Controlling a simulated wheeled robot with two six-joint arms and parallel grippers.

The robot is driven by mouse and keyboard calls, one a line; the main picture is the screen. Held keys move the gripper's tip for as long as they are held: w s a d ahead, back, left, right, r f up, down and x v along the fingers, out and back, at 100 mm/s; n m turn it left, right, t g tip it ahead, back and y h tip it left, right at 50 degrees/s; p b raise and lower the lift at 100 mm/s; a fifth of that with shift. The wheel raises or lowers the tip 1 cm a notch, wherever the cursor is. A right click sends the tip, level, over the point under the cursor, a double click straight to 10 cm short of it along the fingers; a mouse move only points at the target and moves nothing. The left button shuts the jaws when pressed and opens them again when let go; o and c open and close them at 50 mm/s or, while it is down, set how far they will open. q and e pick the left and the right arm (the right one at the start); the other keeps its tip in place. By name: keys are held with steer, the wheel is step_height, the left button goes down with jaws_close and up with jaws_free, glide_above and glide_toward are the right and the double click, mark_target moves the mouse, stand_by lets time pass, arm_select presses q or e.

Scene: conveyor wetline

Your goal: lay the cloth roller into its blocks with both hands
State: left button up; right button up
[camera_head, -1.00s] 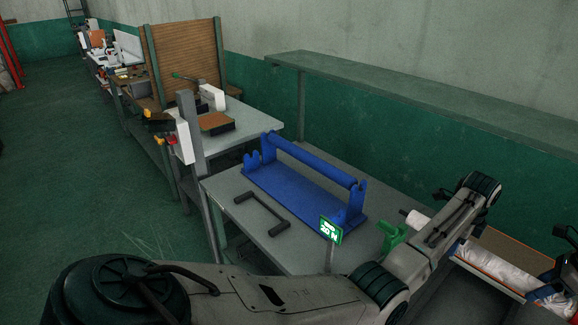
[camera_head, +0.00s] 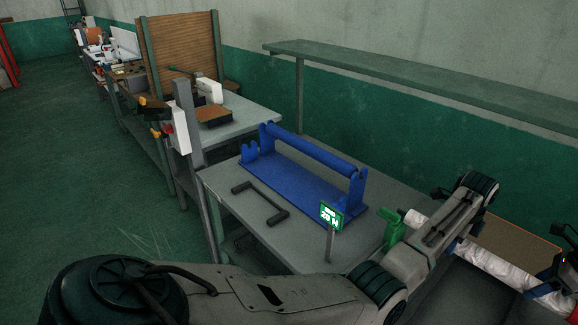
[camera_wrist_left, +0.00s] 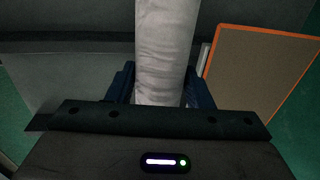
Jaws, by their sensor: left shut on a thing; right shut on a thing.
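The cloth roller (camera_head: 500,269), a long pale wrapped roll, slants across the lower right of the head view. It runs down the middle of the left wrist view (camera_wrist_left: 164,50). My left gripper (camera_wrist_left: 160,92) is shut on it, with dark blue fingers on either side; my arm hides this grip in the head view. My right gripper (camera_head: 546,290), at the right edge, is shut on the roller's nearer end. The blue stand with notched blocks (camera_head: 359,190) is on the grey table, left of and apart from the roller. A blue bar (camera_head: 312,152) spans its uprights.
A dark handle-shaped bar (camera_head: 260,202) lies on the grey table (camera_head: 225,185) before the stand. A green sign (camera_head: 331,215) stands at the table's near edge. A green piece (camera_head: 393,230) is near the roller's far end. A brown orange-edged panel (camera_head: 515,235) lies beyond the roller.

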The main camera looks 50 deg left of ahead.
arm_select(q)
steer(key=shift+f, duration=0.6)
arm_select(e)
steer(key=shift+f, duration=0.65)
stand_by(0.4)
arm_select(q)
steer(key=shift+f, duration=0.35)
arm_select(e)
steer(key=shift+f, duration=0.35)
arm_select(q)
steer(key=shift+f, duration=0.1)
steer(key=shift+f, duration=0.3)
arm_select(e)
steer(key=shift+f, duration=0.35)
arm_select(q)
steer(key=shift+f, duration=0.1)
arm_select(e)
steer(key=shift+f, duration=0.1)
arm_select(q)
steer(key=o, duration=1.1)
arm_select(e)
steer(key=o, duration=1.1)
arm_select(q)
steer(key=shift+o, duration=1.2)
arm_select(e)
steer(key=shift+o, duration=1.2)
arm_select(q)
steer(key=shift+o, duration=0.4)
